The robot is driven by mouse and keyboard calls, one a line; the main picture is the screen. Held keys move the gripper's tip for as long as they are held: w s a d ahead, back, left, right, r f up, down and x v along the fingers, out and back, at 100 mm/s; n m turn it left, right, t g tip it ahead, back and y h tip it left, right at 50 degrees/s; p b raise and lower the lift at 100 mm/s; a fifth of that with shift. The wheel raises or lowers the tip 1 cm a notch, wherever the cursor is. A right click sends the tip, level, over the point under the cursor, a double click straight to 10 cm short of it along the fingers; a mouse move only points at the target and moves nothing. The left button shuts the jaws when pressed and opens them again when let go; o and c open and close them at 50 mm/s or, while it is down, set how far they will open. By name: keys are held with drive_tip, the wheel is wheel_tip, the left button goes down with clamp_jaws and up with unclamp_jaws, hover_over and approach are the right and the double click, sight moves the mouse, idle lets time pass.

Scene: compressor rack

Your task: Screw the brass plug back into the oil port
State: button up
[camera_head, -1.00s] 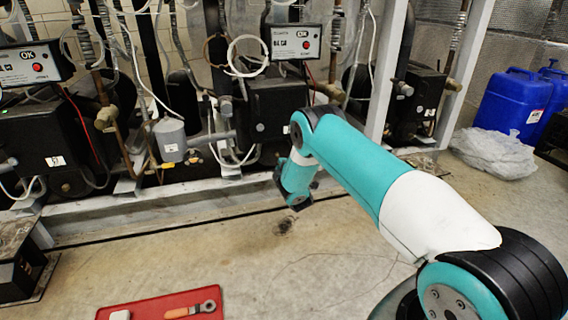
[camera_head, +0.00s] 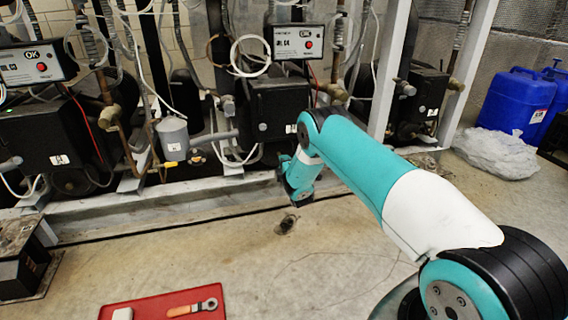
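My arm reaches in from the lower right, and its dark wrist end (camera_head: 299,190) hangs in front of the rack, before the middle compressor (camera_head: 280,108). The gripper's fingers do not show, so I cannot see what they hold. A small brass-coloured piece (camera_head: 197,157) sits low beside a grey cylinder (camera_head: 173,136), with a yellow bit (camera_head: 171,164) near it. I cannot tell whether the brass piece is the plug. I cannot make out the oil port.
A red tray (camera_head: 148,311) on the floor holds an orange-handled tool (camera_head: 193,308) and a pale block (camera_head: 122,314). The rack's grey bottom rail (camera_head: 150,206) runs across.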

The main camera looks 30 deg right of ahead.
drive_tip(key=shift+w, duration=0.1)
idle(0.3)
drive_tip(key=shift+b+x, duration=0.7)
drive_tip(key=shift+x, duration=0.15)
drive_tip(key=shift+w+d, duration=0.1)
drive_tip(key=shift+w, duration=0.15)
drive_tip(key=shift+w+d+b, duration=0.1)
drive_tip(key=shift+w+b, duration=0.15)
drive_tip(key=shift+b, duration=0.2)
drive_tip(key=shift+w, duration=0.2)
